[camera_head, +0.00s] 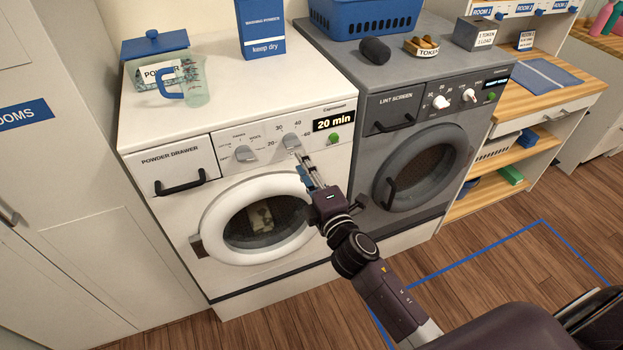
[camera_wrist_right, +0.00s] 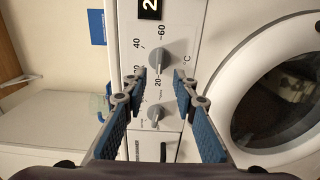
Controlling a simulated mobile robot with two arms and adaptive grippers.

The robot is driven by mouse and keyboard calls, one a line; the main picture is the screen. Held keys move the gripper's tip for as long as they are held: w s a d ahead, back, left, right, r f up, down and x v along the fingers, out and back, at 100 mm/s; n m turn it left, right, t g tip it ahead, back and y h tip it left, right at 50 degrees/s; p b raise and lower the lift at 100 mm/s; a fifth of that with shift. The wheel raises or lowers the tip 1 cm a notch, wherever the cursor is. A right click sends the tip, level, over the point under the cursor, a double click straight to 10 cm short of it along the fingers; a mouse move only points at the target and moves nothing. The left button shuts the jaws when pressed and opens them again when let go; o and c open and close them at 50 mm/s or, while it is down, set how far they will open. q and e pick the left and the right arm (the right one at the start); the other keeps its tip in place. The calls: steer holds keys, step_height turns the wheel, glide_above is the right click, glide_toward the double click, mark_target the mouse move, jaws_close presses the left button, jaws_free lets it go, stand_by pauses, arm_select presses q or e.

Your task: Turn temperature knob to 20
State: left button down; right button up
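The temperature knob (camera_head: 291,142) is a grey dial on the white washer's (camera_head: 240,110) front panel, ringed by numbers including 20, 30, 40 and 60. It also shows in the right wrist view (camera_wrist_right: 164,60). I cannot tell clearly which number its pointer marks. My right gripper (camera_head: 301,160) is just in front of and below this knob. In the right wrist view my right gripper (camera_wrist_right: 160,76) has its two blue-padded fingers apart, with nothing between them. The temperature knob lies just beyond the fingertips, apparently untouched. My left gripper is out of view.
A second grey knob (camera_head: 245,154) is left of the temperature knob. The round white door (camera_head: 255,220) is below. The display (camera_head: 334,120) reads 20 min, with a green button (camera_head: 334,138) under it. A grey dryer (camera_head: 415,150) stands at the right.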

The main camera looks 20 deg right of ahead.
steer(key=s, duration=0.5)
steer(key=shift+s+d, duration=0.1)
steer(key=shift+s, duration=0.3)
steer(key=s+f+m+g+b, duration=0.1)
steer(key=s+f+m+g, duration=0.3)
steer(key=f, duration=1)
steer(key=s+d+f+m+g, duration=0.15)
steer(key=s+f, duration=0.45)
steer(key=f, duration=0.7)
steer(key=s+f+m+g+b, duration=0.1)
steer(key=s+f+m+g, duration=0.3)
steer(key=f, duration=1)
steer(key=s+f+m+g, duration=0.2)
steer(key=s+f, duration=0.4)
steer(key=s, duration=0.5)
steer(key=s+d+f+m+g+b, duration=0.1)
steer(key=s+f+m+g, duration=0.1)
steer(key=s+f, duration=0.5)
steer(key=s+d+f+m+g, duration=0.1)
steer(key=s+f, duration=0.5)
steer(key=s, duration=0.9)
steer(key=shift+s+f+m+g+h, duration=0.3)
steer(key=shift+m+g, duration=0.55)
steer(key=shift+g, duration=0.4)
steer(key=shift+c, duration=0.2)
